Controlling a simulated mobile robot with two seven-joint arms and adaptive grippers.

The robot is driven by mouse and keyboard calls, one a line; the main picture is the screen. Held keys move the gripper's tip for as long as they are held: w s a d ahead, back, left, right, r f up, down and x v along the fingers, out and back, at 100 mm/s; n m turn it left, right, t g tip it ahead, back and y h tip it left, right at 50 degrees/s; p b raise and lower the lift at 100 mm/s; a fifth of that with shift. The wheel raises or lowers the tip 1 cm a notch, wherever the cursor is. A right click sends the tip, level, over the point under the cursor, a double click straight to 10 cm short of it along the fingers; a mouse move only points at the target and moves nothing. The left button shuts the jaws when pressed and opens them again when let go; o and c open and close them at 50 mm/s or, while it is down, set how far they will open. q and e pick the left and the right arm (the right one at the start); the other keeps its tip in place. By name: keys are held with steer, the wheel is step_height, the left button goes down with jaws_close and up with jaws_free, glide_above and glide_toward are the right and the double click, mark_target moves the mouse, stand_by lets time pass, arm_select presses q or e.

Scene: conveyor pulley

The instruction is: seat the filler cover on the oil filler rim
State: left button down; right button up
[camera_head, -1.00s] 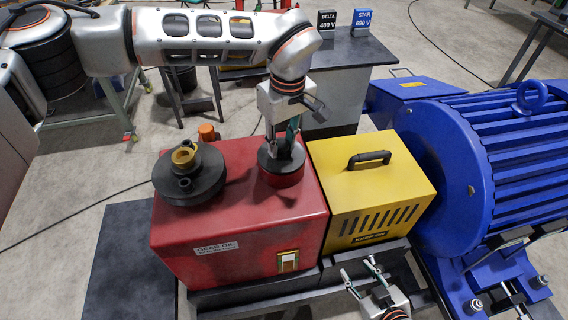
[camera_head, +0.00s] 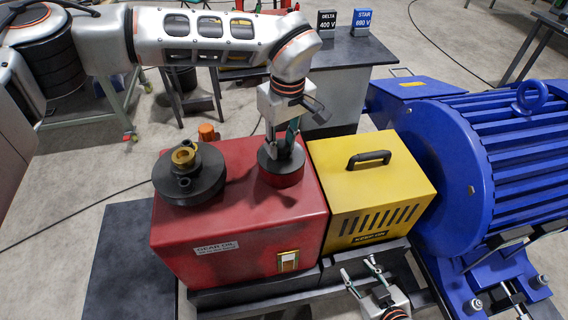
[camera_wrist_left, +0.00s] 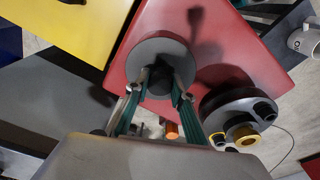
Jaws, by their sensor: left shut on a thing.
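The filler cover (camera_head: 272,165) is a round dark-grey disc with a dark knob (camera_wrist_left: 159,78) at its centre. My left gripper (camera_head: 283,145) points down over it, shut on the knob; its green fingers (camera_wrist_left: 155,90) flank the knob in the left wrist view. The cover lies flat over the top of the red gear-oil housing (camera_head: 240,215), near its right side. The oil filler rim is hidden beneath the cover, so I cannot tell whether they touch. My right gripper (camera_head: 359,270) is low at the front, its fingers spread and empty.
A black stepped hub (camera_head: 205,180) with a brass ring (camera_head: 184,156) stands on the housing's left side. A yellow guard (camera_head: 365,190) with a black handle adjoins on the right, then a blue motor (camera_head: 510,150). Floor is clear to the left.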

arm_select(q)
steer(key=shift+f, duration=0.25)
stand_by(0.3)
steer(key=c, duration=1.6)
jaws_free()
steer(key=shift+c, duration=0.2)
step_height(320, 180, up, 12)
steer(key=s, duration=0.1)
steer(key=shift+s+d, duration=0.15)
steer(key=shift+d, duration=0.25)
